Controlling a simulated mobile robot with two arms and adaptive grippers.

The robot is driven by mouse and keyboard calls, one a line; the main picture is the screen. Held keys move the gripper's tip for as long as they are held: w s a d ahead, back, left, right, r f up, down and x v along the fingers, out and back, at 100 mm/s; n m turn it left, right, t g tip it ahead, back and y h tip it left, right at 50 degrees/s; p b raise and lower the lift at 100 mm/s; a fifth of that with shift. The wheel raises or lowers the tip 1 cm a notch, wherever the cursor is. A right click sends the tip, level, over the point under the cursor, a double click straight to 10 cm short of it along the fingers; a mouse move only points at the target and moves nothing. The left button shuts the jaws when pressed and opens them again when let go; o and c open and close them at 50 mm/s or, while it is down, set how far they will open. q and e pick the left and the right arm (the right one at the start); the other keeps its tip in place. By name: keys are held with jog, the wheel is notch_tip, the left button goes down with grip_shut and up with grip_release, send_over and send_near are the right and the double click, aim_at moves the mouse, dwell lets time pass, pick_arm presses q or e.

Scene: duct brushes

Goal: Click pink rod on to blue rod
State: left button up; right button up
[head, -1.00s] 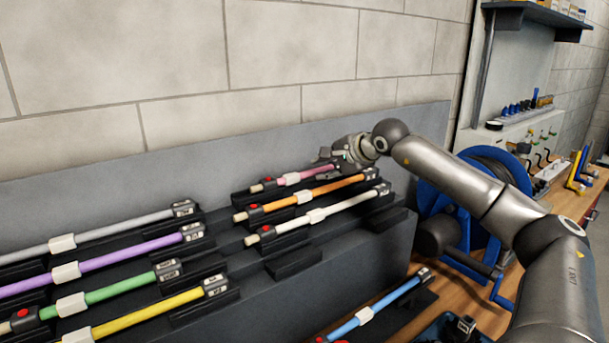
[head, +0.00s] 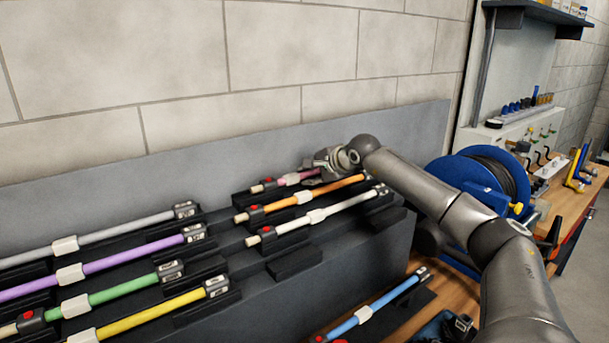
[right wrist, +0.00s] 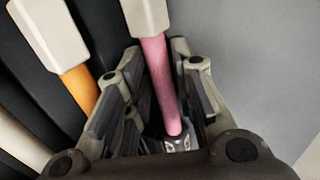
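The pink rod (head: 309,174) lies on the top rack step at the back, with a white sleeve and a dark end piece at its left. My right gripper (head: 318,168) is at the rod's right part and hides that end. In the right wrist view the pink rod (right wrist: 161,80) runs between the two finger sets of my right gripper (right wrist: 153,100), with gaps visible on both sides, so it is open around the rod. The blue rod (head: 398,296) lies tilted on a dark holder low at the front right, with a white sleeve. My left gripper is out of view.
The orange rod (head: 343,186) lies close in front of the pink one, and a white rod (head: 347,205) is in front of that. Grey, purple, green and yellow rods lie at the left. A blue cable reel (head: 446,178) stands beside my right arm.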

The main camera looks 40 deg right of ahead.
grip_shut()
jog(key=shift+r, duration=0.1)
jog(key=shift+r+p, duration=2.5)
jog(key=shift+r, duration=0.5)
jog(key=shift+f, duration=0.15)
